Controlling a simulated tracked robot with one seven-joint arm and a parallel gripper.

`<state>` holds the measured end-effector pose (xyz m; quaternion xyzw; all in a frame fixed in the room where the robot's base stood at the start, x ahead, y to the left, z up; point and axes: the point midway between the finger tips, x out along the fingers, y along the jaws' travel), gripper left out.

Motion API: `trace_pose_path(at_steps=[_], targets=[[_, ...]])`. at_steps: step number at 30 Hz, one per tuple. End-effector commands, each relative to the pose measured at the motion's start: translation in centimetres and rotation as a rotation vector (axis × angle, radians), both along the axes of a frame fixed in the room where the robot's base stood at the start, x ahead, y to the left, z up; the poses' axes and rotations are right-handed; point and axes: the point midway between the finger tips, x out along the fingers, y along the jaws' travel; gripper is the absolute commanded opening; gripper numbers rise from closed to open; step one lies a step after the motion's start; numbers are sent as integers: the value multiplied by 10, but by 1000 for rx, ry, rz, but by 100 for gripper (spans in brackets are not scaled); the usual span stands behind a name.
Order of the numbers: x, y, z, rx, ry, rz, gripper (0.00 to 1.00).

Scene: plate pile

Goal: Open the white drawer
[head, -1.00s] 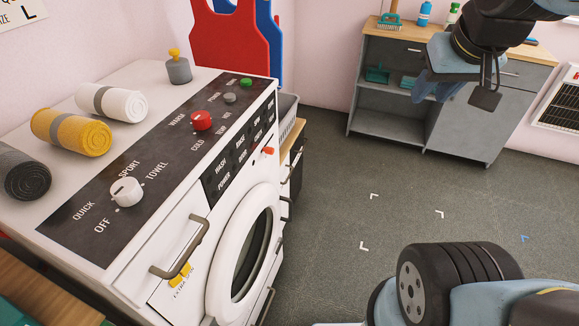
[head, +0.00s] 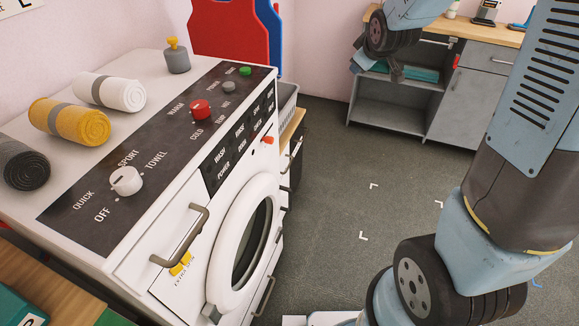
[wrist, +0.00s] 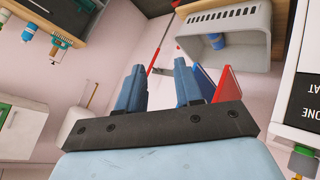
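The washing machine has a white drawer front (head: 165,262) at its upper left, with a grey bar handle (head: 182,236). It looks shut. Another white front with a grey handle (head: 294,150) shows on the low cabinet behind the machine; I cannot tell which one the task names. My gripper (head: 360,62) is at the top centre-right of the head view, in front of the far grey cabinet and well away from both handles. In the wrist view my gripper (wrist: 158,78) has its two blue fingers apart, with nothing between them.
A grey basket (wrist: 240,50) holding a blue cup shows in the wrist view. The floor (head: 335,190) between machine and grey cabinet (head: 385,105) is clear.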

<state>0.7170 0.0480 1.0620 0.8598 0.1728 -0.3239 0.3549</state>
Motion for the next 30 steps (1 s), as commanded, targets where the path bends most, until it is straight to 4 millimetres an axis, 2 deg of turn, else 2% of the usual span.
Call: trace_pose_path(at_steps=[1, 6, 15, 22, 30], targets=[[11, 13, -15, -21, -10, 45, 35], [47, 29, -55, -89, -72, 149, 35], [94, 58, -135, -206, -189, 318, 35], [113, 81, -202, -293, -287, 434, 35], [117, 106, -284, -392, -406, 549, 35]])
